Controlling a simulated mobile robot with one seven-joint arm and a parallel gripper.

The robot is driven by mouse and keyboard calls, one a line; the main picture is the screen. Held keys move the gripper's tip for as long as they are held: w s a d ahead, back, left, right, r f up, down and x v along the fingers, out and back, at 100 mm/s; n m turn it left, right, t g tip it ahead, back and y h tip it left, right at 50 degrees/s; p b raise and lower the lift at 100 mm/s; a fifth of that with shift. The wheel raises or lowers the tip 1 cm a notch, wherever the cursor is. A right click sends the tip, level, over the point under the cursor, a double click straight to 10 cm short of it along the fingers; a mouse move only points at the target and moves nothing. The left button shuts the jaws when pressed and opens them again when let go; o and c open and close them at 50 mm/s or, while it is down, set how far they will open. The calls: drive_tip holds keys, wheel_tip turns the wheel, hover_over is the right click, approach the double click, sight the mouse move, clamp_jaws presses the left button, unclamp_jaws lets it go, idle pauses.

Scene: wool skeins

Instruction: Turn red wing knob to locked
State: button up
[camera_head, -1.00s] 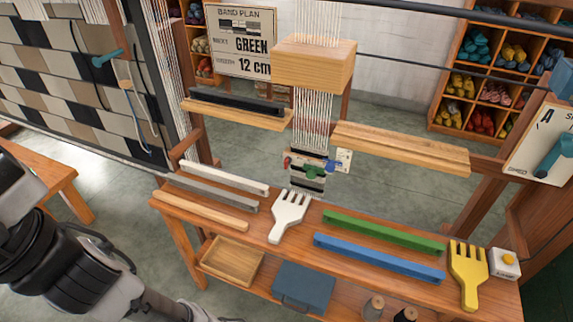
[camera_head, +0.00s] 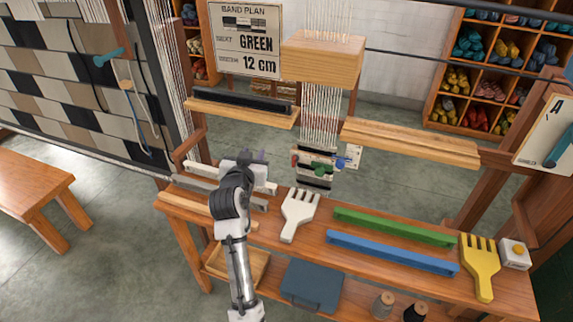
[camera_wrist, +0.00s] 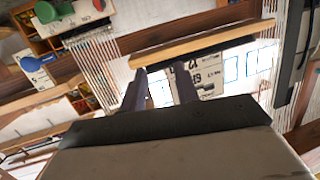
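The red wing knob (camera_head: 295,161) is small and sits at the left of a knob row on the hanging band's fitting. A green knob (camera_head: 319,169) and a blue knob (camera_head: 342,162) are to its right. In the wrist view the red knob (camera_wrist: 98,5) is cut by the top edge, with the green knob (camera_wrist: 46,12) and blue knob (camera_wrist: 30,64) beside it. My gripper (camera_wrist: 160,70) is open and empty, its two dark fingers apart. In the head view it is left of the red knob, not touching it. The knob's exact angle is too small to tell.
The bench (camera_head: 420,277) holds a white comb (camera_head: 298,212), green bar (camera_head: 393,227), blue bar (camera_head: 391,253) and yellow comb (camera_head: 480,265). A wooden ledge with a black bar (camera_head: 241,100) is above my gripper. Strung warp threads (camera_head: 320,115) hang behind the knobs.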

sight(293, 162)
drive_tip(key=d+f+m+g+h, duration=0.2)
drive_tip(key=d+f+g+h, duration=0.1)
drive_tip(key=d+f, duration=0.4)
drive_tip(key=p+x, duration=0.1)
drive_tip(key=x, duration=0.8)
drive_tip(key=p+x, duration=0.1)
drive_tip(key=x, duration=0.3)
drive_tip(key=shift+w+a+f+p, duration=0.25)
drive_tip(key=shift+a+f+p, duration=0.05)
drive_tip(key=shift+f, duration=0.05)
clamp_jaws()
